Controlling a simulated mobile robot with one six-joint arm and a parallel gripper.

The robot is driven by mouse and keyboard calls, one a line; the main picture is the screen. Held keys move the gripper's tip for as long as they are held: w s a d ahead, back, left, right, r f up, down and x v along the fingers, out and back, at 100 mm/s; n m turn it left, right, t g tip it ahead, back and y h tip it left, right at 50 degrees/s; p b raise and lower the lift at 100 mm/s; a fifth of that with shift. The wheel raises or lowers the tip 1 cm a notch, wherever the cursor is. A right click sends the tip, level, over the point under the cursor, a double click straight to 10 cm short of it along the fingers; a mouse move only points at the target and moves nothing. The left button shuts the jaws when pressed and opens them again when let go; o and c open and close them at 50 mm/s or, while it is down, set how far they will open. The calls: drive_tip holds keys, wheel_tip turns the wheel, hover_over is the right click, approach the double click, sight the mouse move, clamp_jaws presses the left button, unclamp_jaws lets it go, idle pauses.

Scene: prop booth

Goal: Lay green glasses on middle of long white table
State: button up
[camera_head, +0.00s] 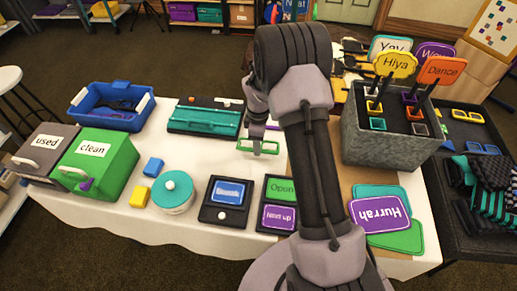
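The green glasses (268,148) are an open-framed pair above or on the long white table (170,228), near its middle. My gripper (256,138) points down right at the glasses, seemingly touching or overlapping their frame. My wrist and arm hide part of the gripper, so its finger gap does not show. I cannot tell whether it holds the glasses or whether they rest on the cloth.
A teal case (205,121) and blue bin (112,105) stand left of the glasses. Dark sign trays (228,202) lie in front. A grey box of signs (390,135) stands right. White cloth around the glasses is partly clear.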

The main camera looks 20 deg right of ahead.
wheel_tip(320, 180, down, 2)
drive_tip(key=shift+f+b, duration=0.25)
drive_tip(key=shift+b, duration=0.1)
drive_tip(key=shift+r, duration=0.2)
drive_tip(key=shift+c, duration=0.7)
drive_tip(key=shift+f, duration=0.2)
drive_tip(key=o, duration=1.5)
drive_tip(key=shift+r, duration=0.1)
